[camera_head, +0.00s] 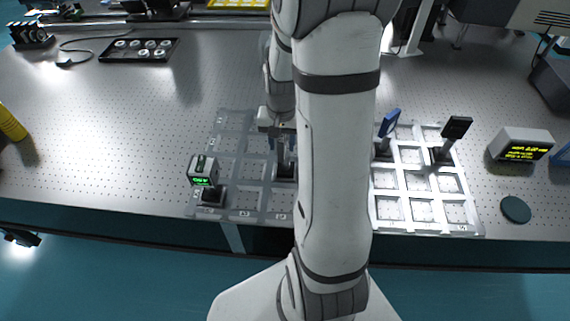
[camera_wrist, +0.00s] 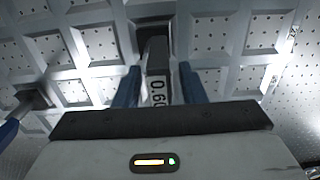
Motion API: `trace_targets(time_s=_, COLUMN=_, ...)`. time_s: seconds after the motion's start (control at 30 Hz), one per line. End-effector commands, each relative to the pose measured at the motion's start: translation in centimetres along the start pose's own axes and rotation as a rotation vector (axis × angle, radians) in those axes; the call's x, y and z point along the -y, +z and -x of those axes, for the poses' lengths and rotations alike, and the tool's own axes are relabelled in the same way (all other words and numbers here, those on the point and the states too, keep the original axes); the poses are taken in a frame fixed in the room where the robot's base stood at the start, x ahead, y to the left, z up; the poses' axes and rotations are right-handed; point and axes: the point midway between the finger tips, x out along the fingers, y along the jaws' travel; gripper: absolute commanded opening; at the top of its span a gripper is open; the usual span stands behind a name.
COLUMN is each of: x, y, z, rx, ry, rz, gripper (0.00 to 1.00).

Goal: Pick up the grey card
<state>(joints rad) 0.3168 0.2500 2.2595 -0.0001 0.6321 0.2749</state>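A grey card with a "0.60" label (camera_wrist: 157,75) stands upright between the two blue fingers of my gripper (camera_wrist: 158,88) in the wrist view. The fingers are on either side of it, with a gap visible on the right side, so my gripper looks open around the card. In the head view my gripper (camera_head: 283,142) points down over a dark holder (camera_head: 286,171) in the white grid frame (camera_head: 247,214). The card is small there and partly covered by the fingers.
A blue card (camera_head: 389,123) and a black card (camera_head: 456,127) stand in holders to the right. A small meter with a green display (camera_head: 203,170) is at left, a larger meter (camera_head: 521,144) at right. A dark disc (camera_head: 516,209) lies near the front edge.

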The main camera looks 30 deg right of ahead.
Motion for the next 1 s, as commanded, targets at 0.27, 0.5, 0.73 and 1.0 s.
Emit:
trace_targets(time_s=0.27, x=-0.03, y=-0.02, z=0.03, rx=0.000, ry=0.000, rz=-0.001, gripper=0.14)
trace_targets(time_s=0.5, x=-0.04, y=-0.03, z=0.04, rx=0.000, ry=0.000, rz=-0.001, gripper=0.00)
trace_targets(time_s=0.73, x=-0.05, y=-0.03, z=0.05, rx=0.000, ry=0.000, rz=-0.001, gripper=0.00)
trace_targets(time_s=1.0, x=-0.07, y=-0.04, z=0.05, rx=-0.001, ry=0.000, rz=-0.002, gripper=0.00)
